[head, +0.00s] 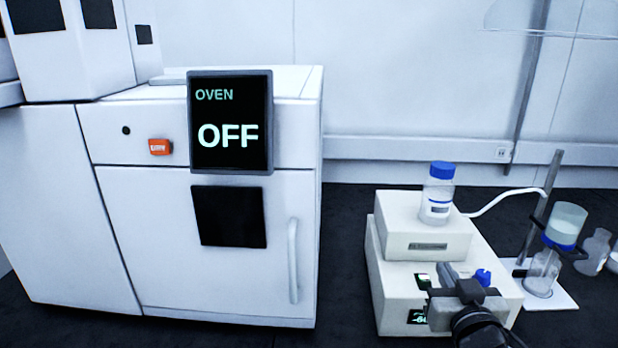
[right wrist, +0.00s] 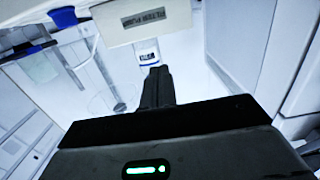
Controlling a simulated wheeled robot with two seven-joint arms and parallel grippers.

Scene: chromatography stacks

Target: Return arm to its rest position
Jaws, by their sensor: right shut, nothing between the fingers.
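My right gripper (head: 447,272) reaches in from the bottom right of the head view, in front of the white stacked instrument (head: 387,270). Its dark fingers are together and empty. They also show shut in the right wrist view (right wrist: 157,82), in front of a label plate on a pale unit (right wrist: 108,36). The gripper hides part of the instrument's front panel, including some of its small display (head: 417,316). I cannot tell whether it touches the panel. A blue knob (head: 484,276) sits just right of the fingers. My left gripper is not in view.
A blue-capped bottle (head: 438,195) stands on the instrument. To its right are a stand with a blue-collared filter vessel (head: 565,223) and clear glassware (head: 595,252). A white oven (head: 165,275) with a screen (head: 230,122) reading OVEN OFF stands left. Dark bench shows between oven and instrument.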

